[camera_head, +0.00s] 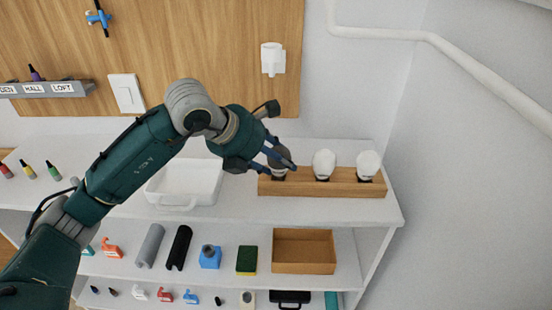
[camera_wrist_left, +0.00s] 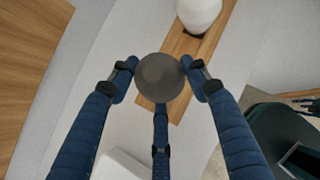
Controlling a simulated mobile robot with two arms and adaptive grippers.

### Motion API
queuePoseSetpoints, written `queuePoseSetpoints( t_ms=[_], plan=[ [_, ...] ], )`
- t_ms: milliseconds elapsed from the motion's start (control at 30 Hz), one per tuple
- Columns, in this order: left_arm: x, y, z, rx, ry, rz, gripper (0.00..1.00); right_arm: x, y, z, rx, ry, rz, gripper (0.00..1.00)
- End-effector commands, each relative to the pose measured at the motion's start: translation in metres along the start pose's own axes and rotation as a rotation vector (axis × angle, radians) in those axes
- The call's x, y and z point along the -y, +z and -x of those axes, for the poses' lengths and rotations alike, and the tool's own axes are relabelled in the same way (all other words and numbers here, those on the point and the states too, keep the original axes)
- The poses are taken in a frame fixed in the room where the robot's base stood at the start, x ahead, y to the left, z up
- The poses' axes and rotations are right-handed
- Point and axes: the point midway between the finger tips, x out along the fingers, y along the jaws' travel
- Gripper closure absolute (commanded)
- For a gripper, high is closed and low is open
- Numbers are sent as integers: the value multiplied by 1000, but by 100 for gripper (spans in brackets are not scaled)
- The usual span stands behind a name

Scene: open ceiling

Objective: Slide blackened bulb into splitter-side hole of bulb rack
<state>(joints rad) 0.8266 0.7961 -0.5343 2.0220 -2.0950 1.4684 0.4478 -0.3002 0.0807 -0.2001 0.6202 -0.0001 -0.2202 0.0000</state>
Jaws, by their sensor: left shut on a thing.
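The blackened bulb (camera_head: 278,171) is dark grey and sits between the fingers of my left gripper (camera_head: 279,160) at the left end of the wooden bulb rack (camera_head: 310,188). In the left wrist view the bulb (camera_wrist_left: 160,77) shows round end-on, with the blue fingers of the gripper (camera_wrist_left: 160,84) around it. The bulb is over or in the rack's left hole; its base is mostly hidden, so I cannot tell how deep it sits. Two white bulbs, a middle one (camera_head: 323,163) and a right one (camera_head: 368,164), stand upright in the rack.
A white tray (camera_head: 176,203) stands left of the rack on the white shelf top (camera_head: 385,212). An open wooden box (camera_head: 303,271), a sponge (camera_head: 246,260) and several small items lie on the shelves below. A white fixture (camera_head: 272,58) is on the wooden wall panel.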

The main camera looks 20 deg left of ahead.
Motion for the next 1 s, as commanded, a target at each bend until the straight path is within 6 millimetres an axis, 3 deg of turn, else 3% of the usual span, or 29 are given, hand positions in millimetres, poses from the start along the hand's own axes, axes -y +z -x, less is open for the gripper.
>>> queuePoseSetpoints(
  t_ms=[533, 567, 667, 1000],
  plan=[
    [-1, -6, -6, -4, 0, 1, 79, 0, 1, -7, 0, 0, 0, 60],
    [-1, -6, -6, -4, 0, 1, 49, 0, 1, -7, 0, 0, 0, 60],
    [-1, -6, -6, -5, -1, 1, 31, 0, 1, -7, 0, 0, 0, 60],
    [-1, -6, -5, -2, 0, 0, 31, -1, 1, -7, 0, 1, 0, 60]
  ],
)
